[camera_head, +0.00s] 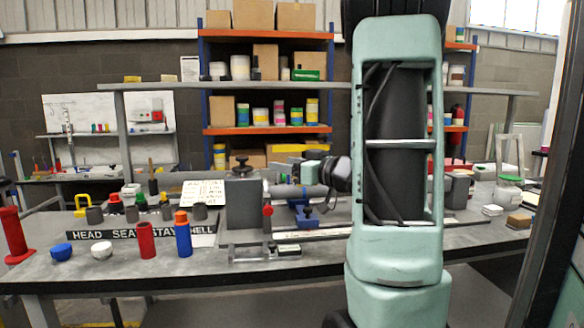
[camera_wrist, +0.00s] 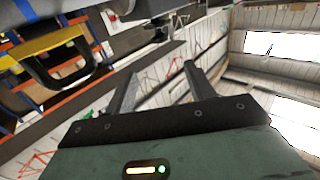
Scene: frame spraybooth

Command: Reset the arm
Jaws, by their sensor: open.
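My gripper (camera_wrist: 162,70) shows in the wrist view with its two dark fingers spread apart and nothing between them. It is tilted, with the wall and bright windows behind it. In the head view my pale green arm stands upright right of centre and hides part of the workbench (camera_head: 320,262). I cannot make out the fingers clearly there.
A red cylinder (camera_head: 146,240) and a blue cylinder with an orange top (camera_head: 183,236) stand at the bench's front left. A blue cap (camera_head: 61,251) and a white cap (camera_head: 102,249) lie nearby. A grey fixture (camera_head: 243,205) stands mid-bench. Shelves stand behind.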

